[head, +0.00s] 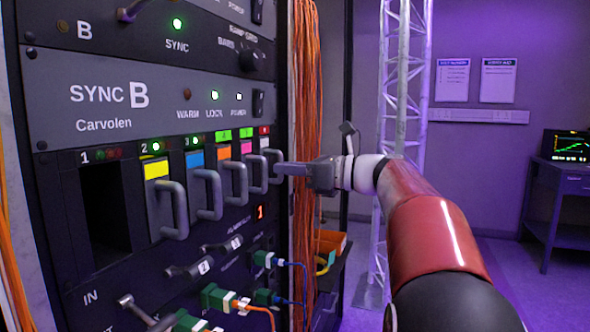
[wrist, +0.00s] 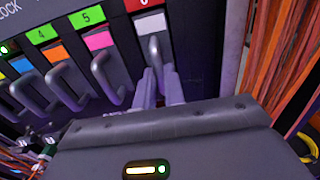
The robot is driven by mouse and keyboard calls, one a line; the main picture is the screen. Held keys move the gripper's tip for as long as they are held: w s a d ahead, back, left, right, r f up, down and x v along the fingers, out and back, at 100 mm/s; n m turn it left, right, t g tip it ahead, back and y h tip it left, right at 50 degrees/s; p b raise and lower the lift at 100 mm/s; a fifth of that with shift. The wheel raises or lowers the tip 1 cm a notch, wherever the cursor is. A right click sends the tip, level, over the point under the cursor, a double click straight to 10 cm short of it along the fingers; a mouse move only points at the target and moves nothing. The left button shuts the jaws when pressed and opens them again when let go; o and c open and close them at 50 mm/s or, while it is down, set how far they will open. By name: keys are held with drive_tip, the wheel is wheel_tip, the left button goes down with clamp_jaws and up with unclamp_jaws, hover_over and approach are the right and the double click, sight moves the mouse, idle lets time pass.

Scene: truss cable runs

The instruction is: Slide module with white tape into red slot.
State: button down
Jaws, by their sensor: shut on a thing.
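The module with white tape (wrist: 151,24) stands under the red label numbered 6 (wrist: 140,4), at the right end of the row. Its face looks about level with its neighbours; I cannot tell exactly how deep it sits. In the head view its white tape (head: 264,142) shows small beside the pink-taped module. My gripper (wrist: 160,84) is shut on this module's grey handle (wrist: 155,50). In the head view my gripper (head: 281,170) reaches in from the right to the handle. The slot opening behind the module is hidden.
Modules with yellow (head: 157,168), blue (head: 195,159), orange (head: 224,153) and pink tape (head: 246,147) fill the row to the left, handles jutting out. Slot 1 (head: 104,208) is empty and dark. Orange cables (head: 304,80) hang just right of the rack. Plugs and blue cables lie below.

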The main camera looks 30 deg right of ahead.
drive_tip(key=shift+a, duration=0.1)
drive_tip(key=c, duration=1.4)
unclamp_jaws()
drive_tip(key=shift+w, duration=0.1)
